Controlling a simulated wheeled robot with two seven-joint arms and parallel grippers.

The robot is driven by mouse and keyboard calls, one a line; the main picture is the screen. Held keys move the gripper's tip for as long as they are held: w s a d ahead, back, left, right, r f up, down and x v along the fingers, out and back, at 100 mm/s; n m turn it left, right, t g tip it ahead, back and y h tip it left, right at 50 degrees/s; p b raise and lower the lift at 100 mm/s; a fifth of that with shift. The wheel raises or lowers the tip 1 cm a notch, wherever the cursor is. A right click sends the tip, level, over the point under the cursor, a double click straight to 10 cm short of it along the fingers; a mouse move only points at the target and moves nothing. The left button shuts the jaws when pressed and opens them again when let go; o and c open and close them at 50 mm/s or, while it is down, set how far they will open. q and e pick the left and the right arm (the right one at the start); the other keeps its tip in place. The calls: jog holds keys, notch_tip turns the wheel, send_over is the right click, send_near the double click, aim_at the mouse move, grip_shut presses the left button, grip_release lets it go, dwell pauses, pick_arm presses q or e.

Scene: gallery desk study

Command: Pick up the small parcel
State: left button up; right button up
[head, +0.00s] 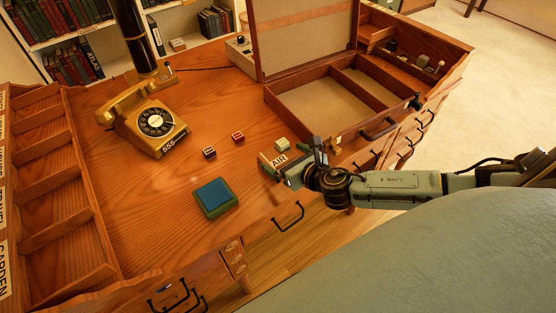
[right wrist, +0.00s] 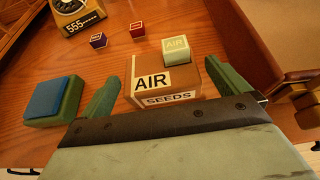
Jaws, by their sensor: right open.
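The small parcel is a brown box (right wrist: 187,76) with white labels reading "AIR" and "SEEDS", on the wooden desk in the right wrist view. In the head view the parcel (head: 268,163) shows only in part, with my right gripper covering the rest. My right gripper (head: 293,165) is open, and its two green fingers (right wrist: 167,85) stand on either side of the parcel in the right wrist view, with gaps showing. A pale green cube marked "AIR" (right wrist: 176,48) is at the parcel's far top edge; I cannot tell whether it rests on it or behind it. My left gripper is not in view.
A blue-topped green pad (head: 214,197) lies left of the parcel. A dark cube (head: 209,153) and a red cube (head: 238,137) sit farther back. A gold telephone (head: 150,122) stands at the left. An open wooden case (head: 290,105) is behind right. Sorting slots (head: 60,176) line the left.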

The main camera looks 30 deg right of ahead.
aim_at(279, 156)
jog(key=b+x, duration=0.1)
jog(key=x, duration=0.4)
jog(key=shift+s+a+f, duration=0.1)
jog(key=shift+f, duration=0.05)
jog(key=shift+w+f, duration=0.15)
jog(key=shift+w, duration=0.15)
jog(key=c, duration=0.7)
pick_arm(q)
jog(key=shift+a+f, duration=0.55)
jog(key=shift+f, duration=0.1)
pick_arm(e)
jog(key=shift+c, duration=0.8)
